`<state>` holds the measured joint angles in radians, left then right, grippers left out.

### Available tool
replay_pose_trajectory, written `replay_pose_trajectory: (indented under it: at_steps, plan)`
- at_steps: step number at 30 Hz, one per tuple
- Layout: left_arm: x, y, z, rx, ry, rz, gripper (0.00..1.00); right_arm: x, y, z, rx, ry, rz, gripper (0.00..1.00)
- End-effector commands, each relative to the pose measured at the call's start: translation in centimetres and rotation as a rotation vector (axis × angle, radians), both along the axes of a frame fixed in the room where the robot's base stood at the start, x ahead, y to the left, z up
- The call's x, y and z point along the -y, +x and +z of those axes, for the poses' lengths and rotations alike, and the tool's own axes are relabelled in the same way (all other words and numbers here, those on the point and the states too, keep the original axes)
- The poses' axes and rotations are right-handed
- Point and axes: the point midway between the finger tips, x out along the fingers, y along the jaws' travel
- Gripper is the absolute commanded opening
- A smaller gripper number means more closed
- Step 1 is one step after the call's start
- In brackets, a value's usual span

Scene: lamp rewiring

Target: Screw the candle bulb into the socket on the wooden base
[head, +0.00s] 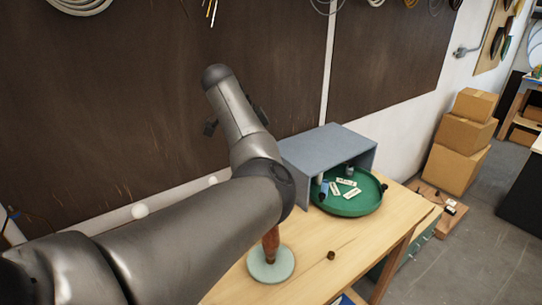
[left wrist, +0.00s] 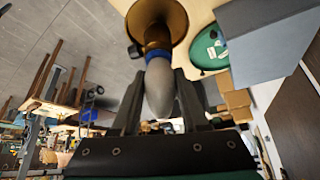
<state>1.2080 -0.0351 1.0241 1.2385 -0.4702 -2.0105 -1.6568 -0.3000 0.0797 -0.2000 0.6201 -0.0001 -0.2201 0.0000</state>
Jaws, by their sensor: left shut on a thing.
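In the left wrist view my left gripper (left wrist: 158,110) is shut on the candle bulb (left wrist: 160,88), a pale grey, pointed bulb between its two dark fingers. The bulb's wide end meets a blue band (left wrist: 157,54) below a flared brass-coloured part (left wrist: 165,22), apparently the socket. I cannot tell how deep the bulb sits in it. In the head view a red-brown wooden post (head: 271,243) stands on a pale green round foot (head: 270,266). My left arm covers the post's upper part and any bulb there; the left fingertips cannot be made out. My right gripper is not in view.
A green round tray (head: 349,206) with white labels and small parts stands partly inside an open grey-blue box (head: 330,142). A small brown piece (head: 331,255) lies on the wooden workbench (head: 310,280). Cardboard boxes (head: 464,145) are stacked beyond the bench. The dark wall panel rises behind.

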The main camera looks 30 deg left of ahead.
Motion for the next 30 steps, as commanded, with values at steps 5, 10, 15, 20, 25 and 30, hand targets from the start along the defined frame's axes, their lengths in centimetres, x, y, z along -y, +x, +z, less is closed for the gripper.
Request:
replay_pose_trajectory:
  at_steps: [5, 10, 15, 20, 25, 30]
  plan:
    - [0.04, 0.04, -0.04, -0.001, -0.003, -0.055, 0.00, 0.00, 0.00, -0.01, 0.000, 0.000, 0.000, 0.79]
    - [0.07, 0.04, 0.00, -0.001, -0.004, -0.215, 0.00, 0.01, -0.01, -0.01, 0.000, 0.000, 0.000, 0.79]
    - [0.01, 0.01, -0.07, 0.000, -0.001, -0.357, 0.00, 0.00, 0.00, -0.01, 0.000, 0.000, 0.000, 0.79]
    - [0.03, -0.05, -0.11, -0.002, -0.002, -0.470, 0.00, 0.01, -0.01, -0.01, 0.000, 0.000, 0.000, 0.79]
    - [-0.02, -0.05, -0.14, -0.002, 0.000, -0.566, 0.00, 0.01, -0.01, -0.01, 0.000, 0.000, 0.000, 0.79]
    - [-0.05, 0.01, -0.09, -0.001, 0.001, -0.639, 0.00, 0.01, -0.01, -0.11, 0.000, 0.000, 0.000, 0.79]
